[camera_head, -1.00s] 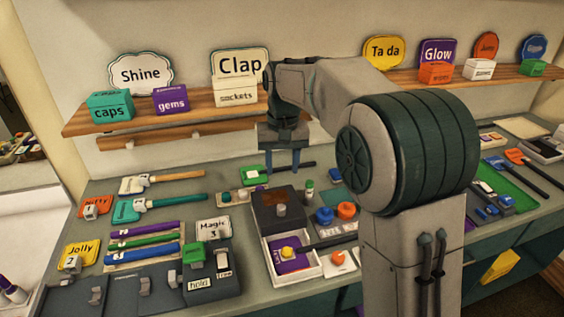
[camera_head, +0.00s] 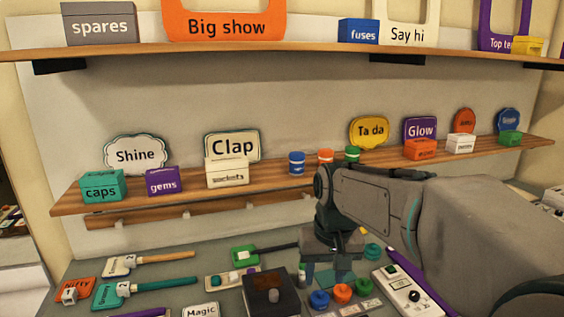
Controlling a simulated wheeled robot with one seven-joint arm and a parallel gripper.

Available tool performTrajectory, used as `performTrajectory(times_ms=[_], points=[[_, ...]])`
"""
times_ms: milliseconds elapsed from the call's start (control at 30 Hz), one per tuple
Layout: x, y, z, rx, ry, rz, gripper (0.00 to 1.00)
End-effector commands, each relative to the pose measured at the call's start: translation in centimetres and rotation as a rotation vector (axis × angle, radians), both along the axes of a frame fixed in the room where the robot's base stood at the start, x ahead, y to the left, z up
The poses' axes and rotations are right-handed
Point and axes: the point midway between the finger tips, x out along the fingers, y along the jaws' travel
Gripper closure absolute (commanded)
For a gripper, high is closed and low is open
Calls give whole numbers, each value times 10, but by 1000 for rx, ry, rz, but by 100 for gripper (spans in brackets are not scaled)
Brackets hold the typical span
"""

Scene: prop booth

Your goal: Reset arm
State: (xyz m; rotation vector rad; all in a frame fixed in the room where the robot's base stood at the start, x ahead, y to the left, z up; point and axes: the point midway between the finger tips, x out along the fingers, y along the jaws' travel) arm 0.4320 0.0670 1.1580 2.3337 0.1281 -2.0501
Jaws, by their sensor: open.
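My gripper (camera_head: 328,272) points down over the work table (camera_head: 225,292), behind the dark box and the small coloured knobs. Its two fingers are apart, with nothing seen between them. My arm reaches in from the right and hides part of the table and the middle right of the lower shelf's front.
The lower shelf (camera_head: 275,187) carries labelled boxes, signs and several small coloured jars. An upper shelf (camera_head: 300,52) holds more boxes and signs. A dark box (camera_head: 272,295), a blue knob (camera_head: 319,300) and a white switch panel (camera_head: 402,290) are near my gripper.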

Motion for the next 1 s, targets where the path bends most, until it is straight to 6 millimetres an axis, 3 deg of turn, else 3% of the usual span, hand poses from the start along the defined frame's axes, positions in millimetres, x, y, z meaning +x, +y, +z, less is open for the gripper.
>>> performTrajectory(times_ms=[33,200,400,600,1000], points=[[-19,-12,-2,1,-20,-14,55],[-73,-41,-18,-3,-77,-42,55],[-123,-61,-43,-17,-129,-67,55],[-143,-67,-57,-24,-150,-77,55],[-144,-67,-58,-24,-150,-77,55]])
